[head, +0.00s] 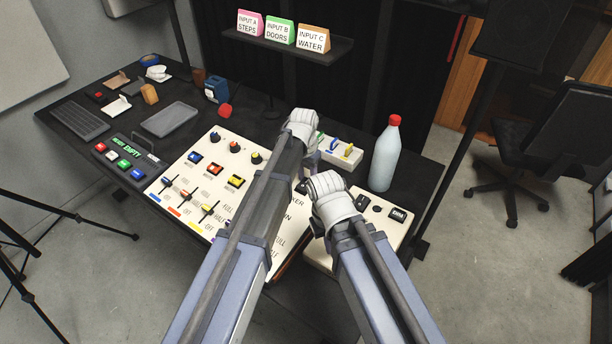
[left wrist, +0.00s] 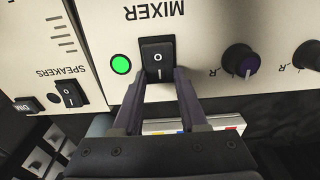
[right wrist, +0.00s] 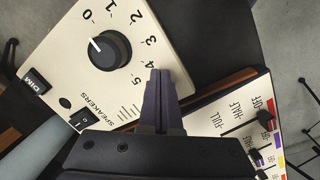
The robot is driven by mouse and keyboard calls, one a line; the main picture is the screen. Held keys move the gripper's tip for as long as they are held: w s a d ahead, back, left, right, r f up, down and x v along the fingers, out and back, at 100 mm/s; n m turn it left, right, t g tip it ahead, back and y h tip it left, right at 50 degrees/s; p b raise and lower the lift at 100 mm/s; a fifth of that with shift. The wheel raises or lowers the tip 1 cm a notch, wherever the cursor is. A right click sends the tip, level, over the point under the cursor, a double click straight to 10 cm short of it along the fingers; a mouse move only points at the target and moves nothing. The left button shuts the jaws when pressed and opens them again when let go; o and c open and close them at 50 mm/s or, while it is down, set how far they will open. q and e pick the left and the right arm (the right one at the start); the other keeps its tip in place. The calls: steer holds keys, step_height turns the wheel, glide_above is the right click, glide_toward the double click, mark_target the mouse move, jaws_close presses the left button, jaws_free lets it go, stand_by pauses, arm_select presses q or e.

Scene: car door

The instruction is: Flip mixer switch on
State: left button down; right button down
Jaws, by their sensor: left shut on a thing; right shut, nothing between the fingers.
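The mixer switch (left wrist: 158,54) is a black rocker marked O and I on the cream mixer panel (left wrist: 205,25), under the upside-down word MIXER in the left wrist view. A bright green lamp (left wrist: 121,65) glows beside it. My left gripper (left wrist: 161,74) has its two fingers on either side of the rocker, shut on it. In the head view the left gripper (head: 312,160) reaches the far part of the panel, and the arm hides the switch. My right gripper (right wrist: 160,73) is shut and empty, above the edge of the speakers panel.
The speakers panel (right wrist: 98,92) has a large knob (right wrist: 108,50), a rocker switch and a DIM button. A white bottle (head: 385,158) with a red cap stands at the right table edge. Sliders and coloured buttons fill the mixer's left part.

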mark_target(306, 182)
stand_by(0.3)
arm_select(q)
steer(key=shift+c, duration=2.2)
jaws_free()
steer(key=r+p, duration=0.7)
steer(key=r, duration=0.1)
steer(key=shift+s+a+p, duration=0.1)
steer(key=shift+s+p, duration=0.1)
steer(key=shift+p, duration=0.2)
steer(key=shift+f, duration=0.1)
arm_select(e)
step_height(306, 182, up, 8)
arm_select(q)
steer(key=shift+s, duration=0.1)
arm_select(e)
steer(key=shift+f, duration=0.15)
